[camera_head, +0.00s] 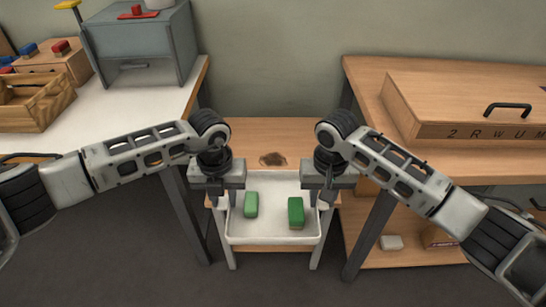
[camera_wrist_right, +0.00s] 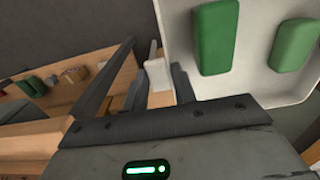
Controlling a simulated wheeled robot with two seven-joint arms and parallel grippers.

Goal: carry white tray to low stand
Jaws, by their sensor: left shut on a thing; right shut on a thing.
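The white tray (camera_head: 275,236) is in the middle of the head view, over the low stand (camera_head: 272,135) between two tables. Two green blocks lie in it, a lighter one (camera_head: 251,204) at left and a darker one (camera_head: 296,213) at right. My left gripper (camera_head: 226,200) is shut on the tray's left side, my right gripper (camera_head: 324,200) on its right side. The right wrist view shows part of the tray (camera_wrist_right: 262,88) with both blocks. The stand's wooden top shows behind the tray; whether the tray touches it I cannot tell.
A white-topped table (camera_head: 125,105) at left holds a grey box (camera_head: 140,45) and a wooden crate (camera_head: 35,102). A wooden table (camera_head: 365,85) at right carries a large wooden box (camera_head: 450,100). Their legs flank the stand.

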